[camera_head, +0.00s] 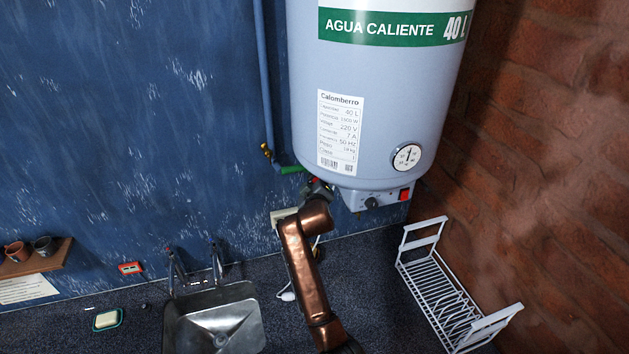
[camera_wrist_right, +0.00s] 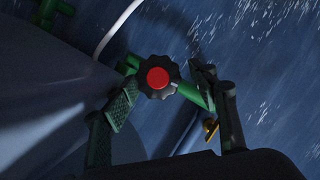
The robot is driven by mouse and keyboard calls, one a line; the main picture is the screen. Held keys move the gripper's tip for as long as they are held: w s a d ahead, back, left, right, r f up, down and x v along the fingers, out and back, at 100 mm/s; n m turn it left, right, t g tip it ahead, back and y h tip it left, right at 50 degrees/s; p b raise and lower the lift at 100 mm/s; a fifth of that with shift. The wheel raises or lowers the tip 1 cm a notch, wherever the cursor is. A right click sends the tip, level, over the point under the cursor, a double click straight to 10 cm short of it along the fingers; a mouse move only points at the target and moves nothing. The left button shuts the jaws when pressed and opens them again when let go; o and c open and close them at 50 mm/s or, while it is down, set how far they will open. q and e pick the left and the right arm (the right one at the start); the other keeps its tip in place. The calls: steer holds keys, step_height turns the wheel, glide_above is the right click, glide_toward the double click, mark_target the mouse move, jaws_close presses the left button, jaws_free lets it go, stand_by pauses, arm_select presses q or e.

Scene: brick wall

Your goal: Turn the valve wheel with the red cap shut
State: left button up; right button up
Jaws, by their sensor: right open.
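The valve wheel (camera_wrist_right: 157,88) is a dark, lobed knob with a round red cap (camera_wrist_right: 157,78). In the right wrist view it sits between the two fingertips of my right gripper (camera_wrist_right: 166,88), on a green pipe. The fingers stand open on either side, with a visible gap at least on the right; I cannot tell whether the left pad touches. In the head view my right gripper (camera_head: 319,188) is up under the water heater (camera_head: 345,100), at the end of my copper arm. The wheel cannot be made out clearly there. My left gripper is not in view.
A blue pipe (camera_head: 264,80) with a brass fitting and a green section (camera_head: 291,170) runs left of the heater. The heater's control box (camera_head: 370,200) is just right of my gripper. Below are a sink (camera_head: 215,320), a white rack (camera_head: 440,290) and dark counter.

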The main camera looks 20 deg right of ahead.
steer(key=shift+s, duration=0.1)
steer(key=v, duration=0.8)
